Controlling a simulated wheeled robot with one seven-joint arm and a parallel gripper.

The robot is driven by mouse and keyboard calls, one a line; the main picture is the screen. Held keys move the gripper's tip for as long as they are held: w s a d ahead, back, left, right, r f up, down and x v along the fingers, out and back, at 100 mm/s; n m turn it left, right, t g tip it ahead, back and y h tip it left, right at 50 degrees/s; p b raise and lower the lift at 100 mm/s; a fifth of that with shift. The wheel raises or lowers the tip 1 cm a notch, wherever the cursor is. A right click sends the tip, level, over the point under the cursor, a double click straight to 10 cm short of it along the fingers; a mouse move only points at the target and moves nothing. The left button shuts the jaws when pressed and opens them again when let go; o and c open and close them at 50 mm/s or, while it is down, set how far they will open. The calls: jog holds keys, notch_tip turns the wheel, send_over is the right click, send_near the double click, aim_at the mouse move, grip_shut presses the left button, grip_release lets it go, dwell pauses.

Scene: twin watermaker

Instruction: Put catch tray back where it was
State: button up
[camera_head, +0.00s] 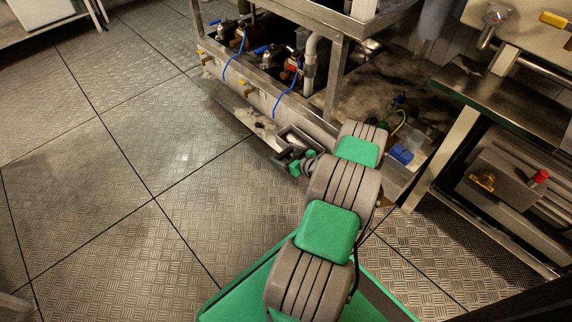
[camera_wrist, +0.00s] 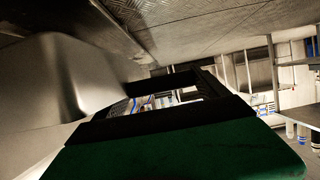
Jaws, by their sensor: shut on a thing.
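The catch tray appears to be the long, low metal tray (camera_head: 228,101) along the front foot of the pump frame. Pale residue or wet patches show near its right end. My gripper (camera_head: 293,150) is at that right end, low near the floor, and is shut on it; my arm hides part of the contact. In the wrist view my dark gripper fingers (camera_wrist: 165,97) cross the middle, beside a large smooth metal surface (camera_wrist: 45,90) at the left. I cannot tell from this view which part of the tray that surface is.
The metal pump frame (camera_head: 334,80) with pumps, blue hoses and valves stands directly behind. A blue box (camera_head: 401,154) sits right of my arm. A bench (camera_head: 465,100) with a red-knobbed unit (camera_head: 505,168) below it stands at the right. The plated floor (camera_head: 130,150) at left is clear.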

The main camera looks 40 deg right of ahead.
jog(key=shift+d+f+b, duration=0.2)
jog(key=shift+f+b, duration=0.25)
jog(key=shift+f, duration=0.5)
jog(key=shift+d+f+b, duration=0.2)
jog(key=shift+f+b, duration=0.25)
jog(key=shift+f, duration=0.5)
jog(key=shift+f, duration=0.15)
jog(key=o, duration=1.8)
jog(key=shift+f, duration=0.1)
